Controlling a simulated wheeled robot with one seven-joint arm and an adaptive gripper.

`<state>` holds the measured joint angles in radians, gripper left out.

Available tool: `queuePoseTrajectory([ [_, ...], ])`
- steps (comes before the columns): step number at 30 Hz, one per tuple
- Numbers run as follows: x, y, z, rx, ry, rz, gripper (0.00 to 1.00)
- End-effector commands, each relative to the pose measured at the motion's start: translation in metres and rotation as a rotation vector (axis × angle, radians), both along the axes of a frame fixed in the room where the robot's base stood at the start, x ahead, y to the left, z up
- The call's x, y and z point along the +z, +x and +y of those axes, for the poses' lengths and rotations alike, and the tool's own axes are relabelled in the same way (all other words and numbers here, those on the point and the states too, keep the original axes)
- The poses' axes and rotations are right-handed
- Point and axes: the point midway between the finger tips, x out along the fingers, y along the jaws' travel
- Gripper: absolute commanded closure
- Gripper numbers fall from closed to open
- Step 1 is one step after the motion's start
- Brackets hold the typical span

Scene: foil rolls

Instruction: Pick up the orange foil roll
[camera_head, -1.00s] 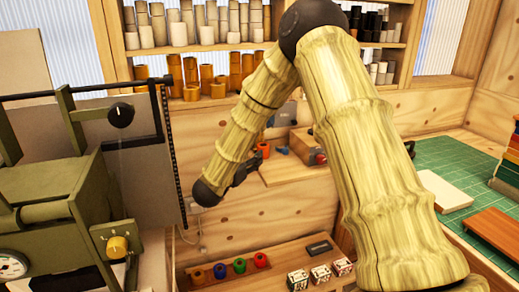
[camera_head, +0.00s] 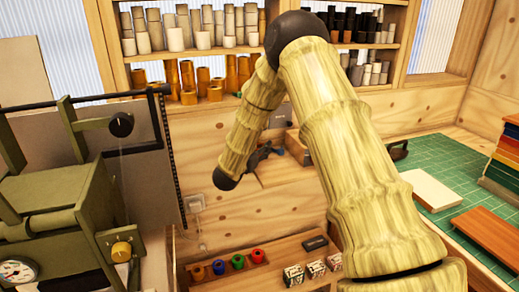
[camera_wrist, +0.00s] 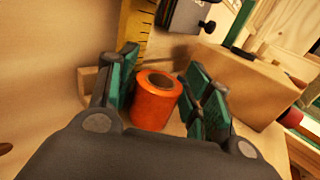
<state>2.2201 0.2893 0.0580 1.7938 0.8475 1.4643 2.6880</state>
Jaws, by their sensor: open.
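The orange foil roll (camera_wrist: 155,102) stands upright in the wrist view, with its round hollow top facing me. My gripper (camera_wrist: 164,78) is open, with one green-padded finger on each side of the roll. The roll looks nearer the left finger; I cannot tell whether it touches. The dark palm hides the lower front of the view. In the head view my gripper (camera_head: 258,157) is small and dark above the wooden ledge, partly behind my arm. I cannot make out the roll there.
A tray on the lower bench holds several coloured rolls (camera_head: 238,261). A green machine (camera_head: 60,215) fills the left. A green cutting mat (camera_head: 445,165) lies at right.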

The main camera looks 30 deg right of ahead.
Motion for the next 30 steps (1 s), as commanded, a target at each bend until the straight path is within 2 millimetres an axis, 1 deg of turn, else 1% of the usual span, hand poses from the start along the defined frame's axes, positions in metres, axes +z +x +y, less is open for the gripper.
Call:
queuePoseTrajectory([
  [7, -0.001, 0.001, -0.002, 0.000, 0.000, 0.000, 0.50],
  [8, -0.001, 0.001, -0.002, 0.000, 0.000, 0.000, 0.54],
  [9, -0.001, 0.001, -0.002, 0.000, 0.000, 0.000, 0.61],
  [13, 0.000, 0.001, -0.002, 0.000, 0.000, 0.000, 0.85],
  [14, 0.000, 0.001, -0.002, 0.000, 0.000, 0.000, 0.87],
  [23, 0.000, 0.001, -0.002, 0.000, 0.000, -0.001, 0.87],
  [30, 0.012, 0.001, -0.003, -0.001, 0.001, -0.003, 0.87],
])
